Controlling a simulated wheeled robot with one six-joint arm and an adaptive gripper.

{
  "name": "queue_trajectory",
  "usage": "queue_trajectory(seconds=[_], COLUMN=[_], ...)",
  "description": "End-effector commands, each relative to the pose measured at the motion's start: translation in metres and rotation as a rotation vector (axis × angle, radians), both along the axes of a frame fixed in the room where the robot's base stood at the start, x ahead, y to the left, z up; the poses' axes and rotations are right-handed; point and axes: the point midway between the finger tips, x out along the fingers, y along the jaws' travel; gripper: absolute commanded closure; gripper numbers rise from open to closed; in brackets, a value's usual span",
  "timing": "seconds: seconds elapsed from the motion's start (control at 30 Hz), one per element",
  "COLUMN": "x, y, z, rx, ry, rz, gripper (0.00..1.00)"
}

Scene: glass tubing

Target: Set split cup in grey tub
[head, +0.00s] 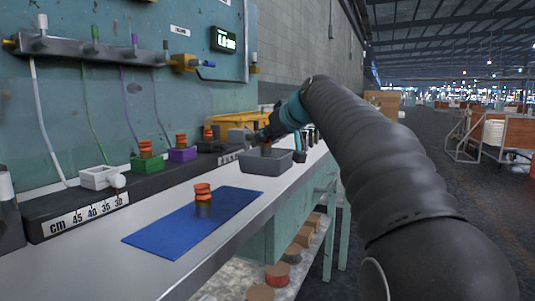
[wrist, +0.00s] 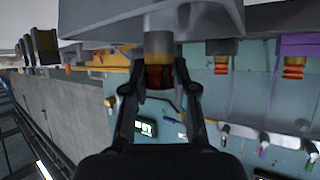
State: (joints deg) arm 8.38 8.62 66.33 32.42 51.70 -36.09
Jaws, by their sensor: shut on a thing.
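The grey tub (head: 262,170) stands on the bench, past the blue mat, and its underside or wall fills the top of the wrist view (wrist: 215,18). My gripper (head: 268,140) is over the tub. In the wrist view my gripper (wrist: 158,85) is shut on a cup (wrist: 158,42) with a tan-grey body and dark orange bands. The cup's far end overlaps the tub in the picture; I cannot tell whether it touches the tub floor. The split in it does not show clearly.
A similar orange-banded cup (head: 203,197) stands on the blue mat (head: 160,235). White (head: 98,177), green (head: 147,164) and purple (head: 182,154) holders line the wall side. A yellow bin (head: 232,124) is behind the tub. The bench's right edge is close to the tub.

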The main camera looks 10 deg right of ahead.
Motion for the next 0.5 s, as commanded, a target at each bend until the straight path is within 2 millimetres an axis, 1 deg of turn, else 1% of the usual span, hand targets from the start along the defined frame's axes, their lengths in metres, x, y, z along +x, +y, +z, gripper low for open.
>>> queue_trajectory(seconds=[0.2, 0.27, 0.33, 0.5], x=[0.0, 0.0, 0.0, 0.0], y=[0.0, 0.0, 0.0, 0.0], z=[-0.03, -0.036, -0.039, -0.039], rx=[0.001, 0.0, 0.001, 0.0], ry=[0.002, 0.001, 0.0, 0.0], rz=[0.0, 0.0, 0.0, 0.0], gripper=[0.97, 0.97, 0.97, 0.97])
